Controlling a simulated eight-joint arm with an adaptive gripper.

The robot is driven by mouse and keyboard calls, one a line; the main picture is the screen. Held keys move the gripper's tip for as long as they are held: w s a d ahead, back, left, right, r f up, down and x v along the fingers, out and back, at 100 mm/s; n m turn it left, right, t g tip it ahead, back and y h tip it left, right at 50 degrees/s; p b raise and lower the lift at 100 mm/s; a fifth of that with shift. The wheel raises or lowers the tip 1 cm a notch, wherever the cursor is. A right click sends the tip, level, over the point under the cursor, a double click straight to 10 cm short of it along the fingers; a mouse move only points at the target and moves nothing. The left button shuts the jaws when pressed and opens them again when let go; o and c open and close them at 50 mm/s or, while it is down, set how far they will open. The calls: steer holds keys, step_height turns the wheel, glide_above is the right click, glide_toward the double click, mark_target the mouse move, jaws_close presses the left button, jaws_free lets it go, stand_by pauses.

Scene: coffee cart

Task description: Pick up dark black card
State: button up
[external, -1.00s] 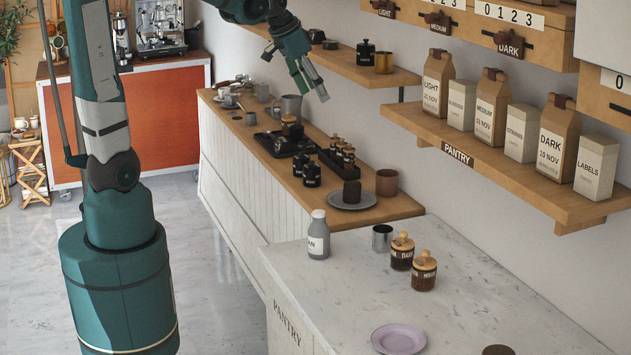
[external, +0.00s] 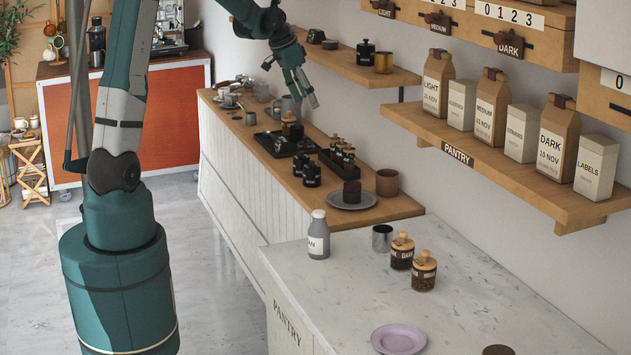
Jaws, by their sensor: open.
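Dark cards lettered LIGHT (external: 384,11), MEDIUM (external: 440,26) and DARK (external: 509,47) hang on the wooden drawer fronts at the upper right. The DARK one is the nearest match to a dark black card; I see no separate loose card clearly. My gripper (external: 311,101) points down above the back part of the wooden counter, far to the left of the DARK card. Its fingers are open and look empty, though the gap between them is small in this view. It appears to be above the black tray (external: 267,146); the exact height is hard to tell.
Black jars (external: 311,174) and a dark rack crowd the wooden counter (external: 402,208). A grey plate (external: 366,201) holds a dark block. The marble counter (external: 340,285) carries a bottle (external: 318,240), lidded jars (external: 424,272) and a lilac plate (external: 399,338). Shelves line the right wall.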

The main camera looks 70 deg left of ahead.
steer(key=a+f, duration=0.6)
steer(key=a, duration=0.5)
glide_toward(283, 139)
step_height(283, 139, down, 2)
steer(key=shift+w+a+f, duration=0.15)
steer(key=shift+w+a, duration=0.05)
steer(key=shift+w, duration=0.2)
steer(key=shift+f, duration=0.1)
steer(key=shift+x, duration=1.2)
steer(key=shift+w+f, duration=0.1)
steer(key=shift+d+x, duration=0.15)
steer(key=shift+x, duration=1.1)
steer(key=shift+d+x, duration=0.15)
steer(key=shift+x, duration=1.05)
steer(key=c, duration=0.9)
